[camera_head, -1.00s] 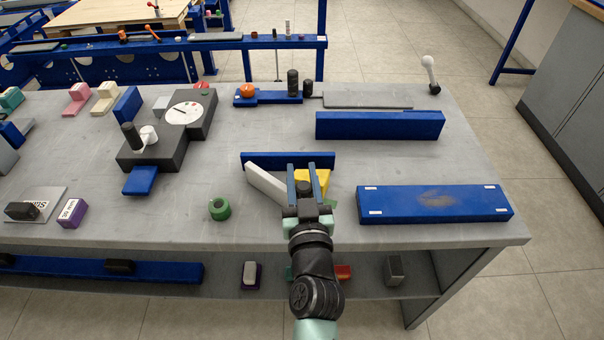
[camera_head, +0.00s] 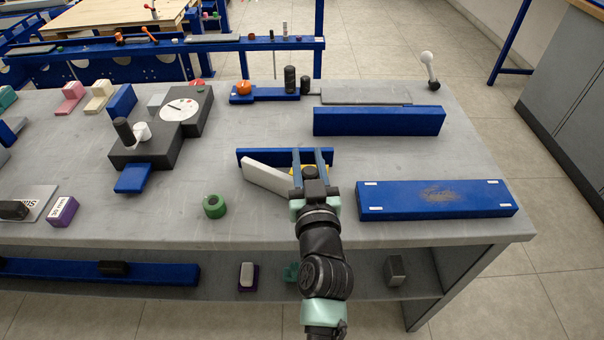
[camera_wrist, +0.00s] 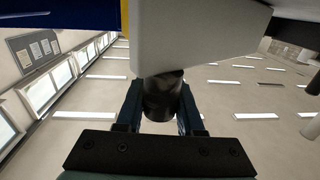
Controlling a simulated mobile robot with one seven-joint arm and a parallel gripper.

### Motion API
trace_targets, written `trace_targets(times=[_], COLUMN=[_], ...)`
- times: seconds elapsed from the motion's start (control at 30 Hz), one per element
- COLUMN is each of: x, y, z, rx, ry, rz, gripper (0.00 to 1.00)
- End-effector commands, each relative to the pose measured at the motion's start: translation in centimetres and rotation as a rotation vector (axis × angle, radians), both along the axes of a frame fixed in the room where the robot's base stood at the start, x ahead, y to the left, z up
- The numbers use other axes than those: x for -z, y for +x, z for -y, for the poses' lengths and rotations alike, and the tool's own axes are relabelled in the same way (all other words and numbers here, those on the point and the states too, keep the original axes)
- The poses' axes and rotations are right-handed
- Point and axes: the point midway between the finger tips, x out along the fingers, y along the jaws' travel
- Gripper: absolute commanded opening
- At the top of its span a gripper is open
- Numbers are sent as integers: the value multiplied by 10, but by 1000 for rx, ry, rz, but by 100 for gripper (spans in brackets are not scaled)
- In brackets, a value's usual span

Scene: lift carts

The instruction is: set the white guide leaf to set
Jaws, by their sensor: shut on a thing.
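The white guide leaf (camera_head: 266,175) slants from the left end of a low blue bar (camera_head: 252,155) down to the right, toward my gripper. Its right end is hidden behind my gripper. My gripper (camera_head: 311,154) is over the workbench at the leaf's right part. In the wrist view the leaf (camera_wrist: 190,40) spans the top, and a dark round knob (camera_wrist: 162,98) stands out from it between my fingers (camera_wrist: 160,105). My gripper is shut on this knob. A sliver of a yellow part (camera_head: 294,173) shows behind my gripper.
A long blue block (camera_head: 440,198) lies close to the right of my gripper. A green ring (camera_head: 214,206) sits to the left. A dark fixture with a white dial (camera_head: 180,110) stands farther left. Another blue block (camera_head: 378,121) lies behind. The bench top between ring and gripper is clear.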

Motion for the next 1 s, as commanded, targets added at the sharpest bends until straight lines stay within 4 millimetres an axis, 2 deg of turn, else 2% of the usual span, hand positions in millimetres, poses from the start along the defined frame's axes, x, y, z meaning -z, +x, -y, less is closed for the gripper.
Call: trace_targets(times=[0.33,0.37,0.5,0.83,1.0], x=[-1,-1,-1,0,1], y=[4,4,4,2,-14], z=[-5,-5,-5,-2,0], rx=[-12,-13,-12,-7,-5], ry=[2,2,2,1,2], rz=[-2,-2,-1,-2,-3], gripper=[0,40,66,66,66])
